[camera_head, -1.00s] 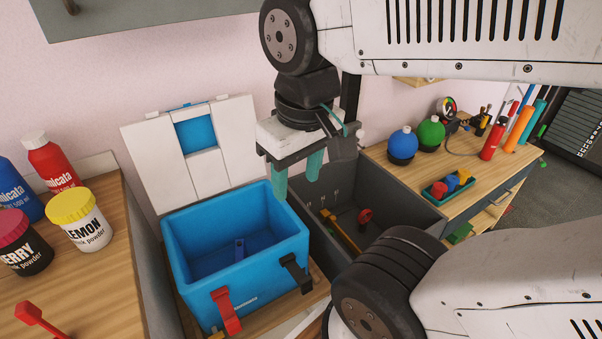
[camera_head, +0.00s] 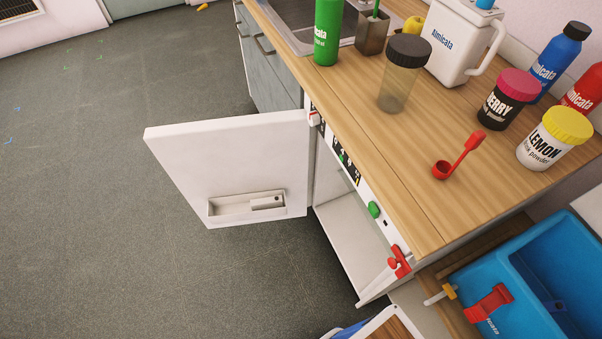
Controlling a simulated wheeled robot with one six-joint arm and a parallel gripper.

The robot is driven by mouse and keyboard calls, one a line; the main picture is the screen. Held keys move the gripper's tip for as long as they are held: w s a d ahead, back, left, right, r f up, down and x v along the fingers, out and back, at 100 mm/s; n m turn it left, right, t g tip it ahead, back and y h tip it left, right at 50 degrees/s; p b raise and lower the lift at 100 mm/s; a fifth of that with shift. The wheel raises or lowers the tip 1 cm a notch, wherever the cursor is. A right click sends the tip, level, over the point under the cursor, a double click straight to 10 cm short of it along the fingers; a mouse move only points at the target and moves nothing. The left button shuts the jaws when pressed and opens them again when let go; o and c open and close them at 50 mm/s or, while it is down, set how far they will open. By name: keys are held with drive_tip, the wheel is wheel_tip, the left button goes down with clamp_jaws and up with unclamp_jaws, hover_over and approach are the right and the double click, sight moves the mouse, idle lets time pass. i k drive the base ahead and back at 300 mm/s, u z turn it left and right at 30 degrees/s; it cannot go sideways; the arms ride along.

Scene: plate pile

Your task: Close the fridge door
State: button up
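The white fridge door (camera_head: 220,165) stands wide open under the wooden counter. It sticks out to the left over the floor, with its near face showing a small shelf tray (camera_head: 246,205). Its right edge meets the left side of the white fridge body (camera_head: 345,235), whose opening faces the floor area and is partly visible. A control strip (camera_head: 345,165) with a green knob (camera_head: 374,210) runs above the opening. My gripper is not in this view.
The grey floor (camera_head: 90,200) left of and below the door is clear. On the counter (camera_head: 400,160) stand a shaker (camera_head: 402,75), powder jars, bottles and a red scoop (camera_head: 460,155). A blue cooler box (camera_head: 530,265) is at the lower right.

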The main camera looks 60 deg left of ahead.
sight(219, 166)
drive_tip(key=k, duration=0.4)
drive_tip(key=u, duration=3.5)
drive_tip(key=i, duration=4.25)
drive_tip(key=z, duration=4.35)
